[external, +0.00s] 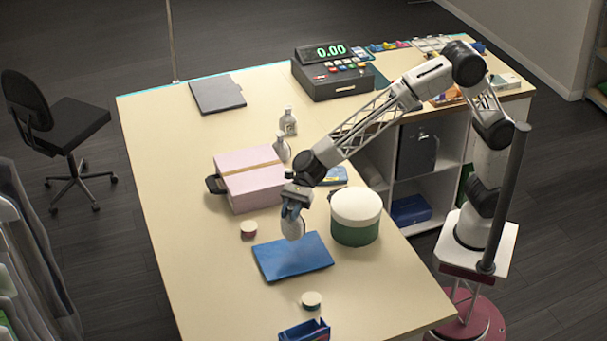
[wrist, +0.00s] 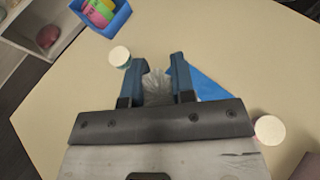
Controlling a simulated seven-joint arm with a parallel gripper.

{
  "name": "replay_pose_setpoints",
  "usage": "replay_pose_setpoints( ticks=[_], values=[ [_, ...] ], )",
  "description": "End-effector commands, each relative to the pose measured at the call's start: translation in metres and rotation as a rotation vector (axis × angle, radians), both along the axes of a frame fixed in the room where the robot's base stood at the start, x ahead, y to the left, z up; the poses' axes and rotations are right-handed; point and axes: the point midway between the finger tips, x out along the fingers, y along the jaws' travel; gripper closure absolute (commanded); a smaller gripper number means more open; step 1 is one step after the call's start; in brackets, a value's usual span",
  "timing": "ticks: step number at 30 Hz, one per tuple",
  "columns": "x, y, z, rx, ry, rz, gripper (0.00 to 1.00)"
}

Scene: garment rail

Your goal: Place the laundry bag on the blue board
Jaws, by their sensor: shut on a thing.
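The laundry bag (external: 292,226) is a small pale grey-white bundle. My gripper (external: 293,208) is shut on it and points down, with the bag over the upper part of the blue board (external: 293,260). I cannot tell whether the bag touches the board or hangs just above it. In the wrist view the bag (wrist: 157,88) sits between the two blue fingers of my gripper (wrist: 160,80). A corner of the blue board (wrist: 208,88) shows to the right of the fingers; the rest is hidden behind the gripper.
A green and white round tub (external: 355,216) stands close right of the board. A pink box (external: 250,180) and bottles (external: 288,122) stand behind. Small round-lidded jars (external: 248,228) (external: 311,300) flank the board. A blue bin (external: 305,331) is at the front edge.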

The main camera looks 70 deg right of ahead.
Motion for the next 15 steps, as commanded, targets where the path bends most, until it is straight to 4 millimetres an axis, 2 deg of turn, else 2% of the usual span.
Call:
replay_pose_setpoints(
  ticks=[9,15],
  values=[
    [0.000,0.000,-0.041,-0.001,0.002,0.000,1.00],
    [0.000,0.000,-0.056,0.000,0.001,0.000,1.00]
  ],
)
